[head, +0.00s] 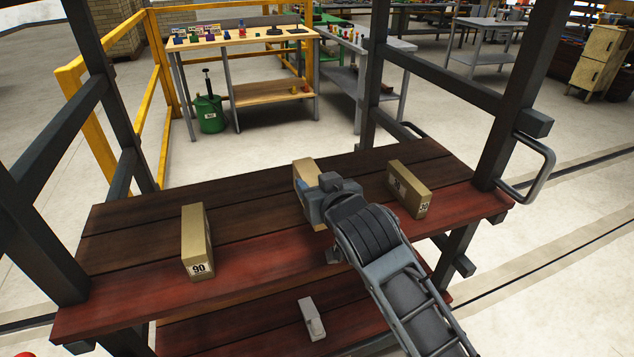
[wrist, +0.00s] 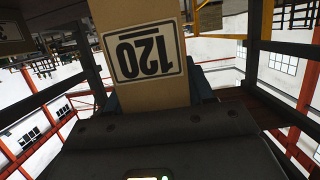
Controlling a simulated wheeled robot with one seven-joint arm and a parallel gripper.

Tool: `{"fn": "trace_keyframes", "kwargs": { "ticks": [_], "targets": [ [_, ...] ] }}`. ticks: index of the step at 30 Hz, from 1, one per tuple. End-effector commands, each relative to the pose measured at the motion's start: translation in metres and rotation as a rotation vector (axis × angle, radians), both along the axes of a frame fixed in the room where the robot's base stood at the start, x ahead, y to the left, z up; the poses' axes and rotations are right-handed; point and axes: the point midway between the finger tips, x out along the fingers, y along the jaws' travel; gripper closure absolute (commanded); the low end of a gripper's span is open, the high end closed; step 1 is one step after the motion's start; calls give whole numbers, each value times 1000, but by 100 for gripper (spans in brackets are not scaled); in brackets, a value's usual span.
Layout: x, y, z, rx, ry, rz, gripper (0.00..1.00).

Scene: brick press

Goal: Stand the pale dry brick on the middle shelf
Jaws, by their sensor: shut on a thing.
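My gripper (head: 319,194) is shut on a pale tan brick (head: 305,170) over the middle of the upper plank shelf (head: 140,240). In the wrist view the brick (wrist: 145,95) stands out between the fingers, with an upside-down label reading 120 on its face. The gripper and wrist hide much of the brick in the head view. I cannot tell whether its underside touches the planks.
A brick marked 90 (head: 197,243) stands on the left of the shelf, and another labelled brick (head: 409,189) on the right. Dark posts frame both ends. A small pale block (head: 312,319) lies on the level below. Planks between the left brick and my gripper are clear.

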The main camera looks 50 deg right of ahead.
Motion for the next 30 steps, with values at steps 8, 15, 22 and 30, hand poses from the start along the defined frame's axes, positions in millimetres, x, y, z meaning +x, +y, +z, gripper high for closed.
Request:
{"fn": "trace_keyframes", "kwargs": {
  "ticks": [8,15,22,30],
  "targets": [
    [0,0,-27,-2,-2,0,74],
    [0,0,-45,-1,-3,1,74],
    [0,0,-50,-1,-4,1,74],
    [0,0,-50,-1,-4,1,74]
  ]
}}
